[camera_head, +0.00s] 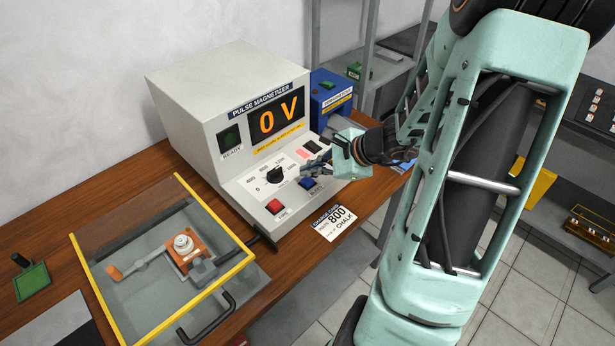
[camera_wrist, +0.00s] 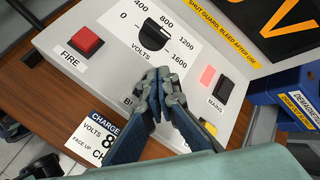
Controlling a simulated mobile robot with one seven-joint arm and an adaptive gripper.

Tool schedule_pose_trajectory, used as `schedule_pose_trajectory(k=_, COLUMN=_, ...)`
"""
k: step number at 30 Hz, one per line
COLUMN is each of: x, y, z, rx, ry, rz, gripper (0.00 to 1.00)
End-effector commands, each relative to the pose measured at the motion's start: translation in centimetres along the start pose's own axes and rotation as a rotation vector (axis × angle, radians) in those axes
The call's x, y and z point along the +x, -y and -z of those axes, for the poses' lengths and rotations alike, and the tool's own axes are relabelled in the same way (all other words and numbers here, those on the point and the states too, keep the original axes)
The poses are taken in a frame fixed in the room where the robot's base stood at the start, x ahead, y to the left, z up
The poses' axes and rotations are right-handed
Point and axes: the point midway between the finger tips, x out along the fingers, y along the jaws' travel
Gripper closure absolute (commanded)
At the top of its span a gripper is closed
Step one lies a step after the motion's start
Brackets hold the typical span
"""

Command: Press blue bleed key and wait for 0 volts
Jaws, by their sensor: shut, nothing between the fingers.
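The pulse magnetizer (camera_head: 205,105) stands on the bench, and its display (camera_head: 277,122) reads 0 V in orange. The blue bleed key (camera_head: 307,183) is on the sloped front panel, right of the red fire key (camera_head: 274,206). My gripper (camera_head: 314,164) is shut and empty, its fingers reaching down over the panel close to the blue key. In the wrist view my fingertips (camera_wrist: 160,78) meet just below the volts knob (camera_wrist: 153,38) and hide the blue key. I cannot tell whether they touch it.
The yellow-edged clear guard (camera_head: 228,283) is down over the magnet fixture. A charge card (camera_head: 334,222) reading 800 volts lies at the panel's front edge. The mains light (camera_wrist: 207,77) glows red beside a black switch (camera_wrist: 223,88). A blue demagnetizer box (camera_head: 330,95) stands behind.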

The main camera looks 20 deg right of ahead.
Motion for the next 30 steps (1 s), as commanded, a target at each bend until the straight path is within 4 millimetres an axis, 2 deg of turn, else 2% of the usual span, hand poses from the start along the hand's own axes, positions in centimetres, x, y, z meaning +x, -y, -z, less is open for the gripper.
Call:
schedule_pose_trajectory(k=11, x=-0.3, y=0.2, z=-0.2, rx=-0.001, ry=0.000, rz=0.001, gripper=1.00)
schedule_pose_trajectory(k=24, x=-3.3, y=2.4, z=-2.4, rx=-0.001, ry=0.000, rz=0.001, gripper=1.00)
schedule_pose_trajectory(k=30, x=-3.5, y=2.6, z=-2.6, rx=0.000, ry=0.000, rz=0.000, gripper=1.00)
